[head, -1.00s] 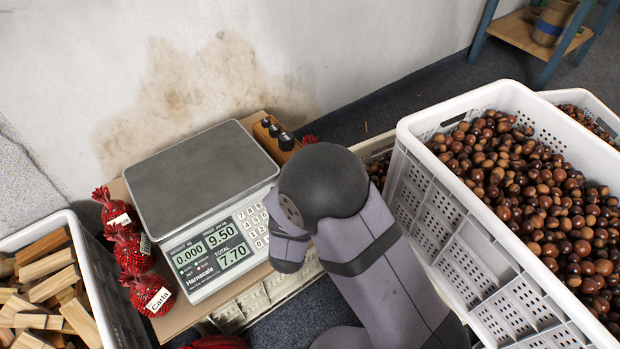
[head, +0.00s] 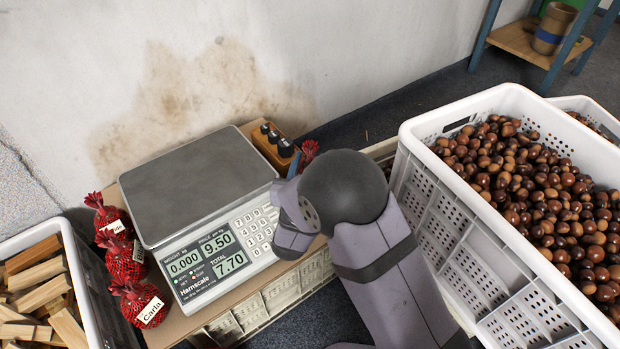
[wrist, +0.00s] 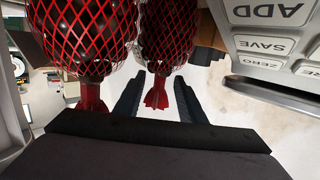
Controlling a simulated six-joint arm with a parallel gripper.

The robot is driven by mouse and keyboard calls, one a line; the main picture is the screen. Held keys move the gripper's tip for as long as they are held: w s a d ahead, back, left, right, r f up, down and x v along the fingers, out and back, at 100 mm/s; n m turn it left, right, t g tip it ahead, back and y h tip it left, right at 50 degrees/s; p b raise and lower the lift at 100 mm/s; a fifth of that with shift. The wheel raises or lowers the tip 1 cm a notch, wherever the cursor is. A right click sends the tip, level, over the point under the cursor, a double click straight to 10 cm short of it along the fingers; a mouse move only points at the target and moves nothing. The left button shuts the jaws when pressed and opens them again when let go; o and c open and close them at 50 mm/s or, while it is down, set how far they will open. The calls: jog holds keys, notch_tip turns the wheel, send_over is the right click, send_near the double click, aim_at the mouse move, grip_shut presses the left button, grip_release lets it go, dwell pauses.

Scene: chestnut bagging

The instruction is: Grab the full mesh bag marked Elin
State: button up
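In the wrist view two full red mesh bags hang into the top of the picture: a nearer left bag (wrist: 82,35) and a middle bag (wrist: 165,35). No name label is readable on either. My gripper (wrist: 157,82) is open, with its dark fingers on either side of the middle bag's red gathered end. I cannot tell whether they touch it. In the head view my arm hides the gripper, and a red bag top (head: 309,150) shows behind the arm. Three more red bags stand left of the scale; the front one (head: 140,303) reads "Carla". I read no "Elin" label.
The scale (head: 205,185) stands close to my arm; its keys (wrist: 270,14) show in the wrist view. A block with dark knobs (head: 275,147) stands behind it. A white chestnut crate (head: 445,230) is on the right. A wood crate (head: 85,290) is on the left.

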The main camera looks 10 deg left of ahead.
jog(key=shift+w+f, duration=0.15)
jog(key=shift+w, duration=1)
jog(key=shift+c, duration=0.5)
grip_shut()
